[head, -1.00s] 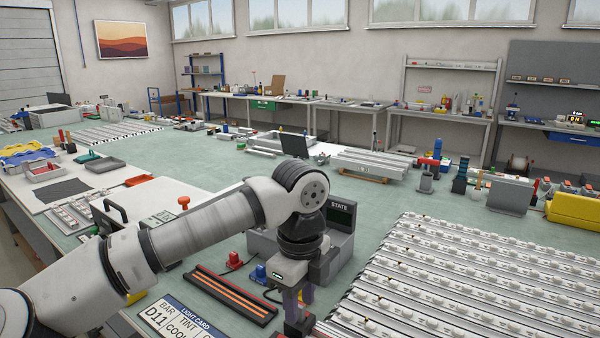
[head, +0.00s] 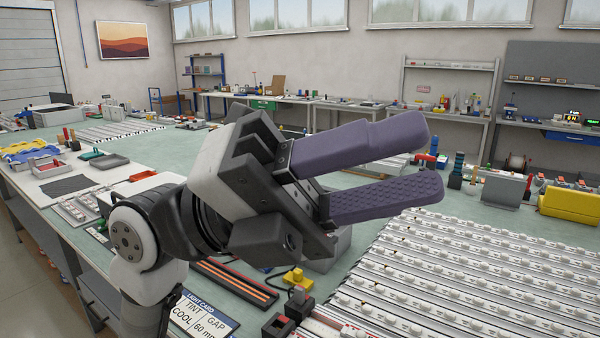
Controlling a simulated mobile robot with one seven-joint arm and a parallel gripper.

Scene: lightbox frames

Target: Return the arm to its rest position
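My gripper (head: 408,162) is raised high above the workbench in the middle of the head view, close to the camera. Its two purple fingers point to the right and stand apart, with nothing between them. The textured inner face of the lower finger shows. My arm is folded, with its grey and white links at the lower left of the gripper. The gripper touches nothing that I can see.
The green bench (head: 340,282) lies below. Rows of white-studded strips (head: 470,285) fill its right side. A light card (head: 205,318), an orange-striped tray (head: 235,283) and a yellow block (head: 297,279) lie under the gripper. A yellow case (head: 568,208) stands at the right.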

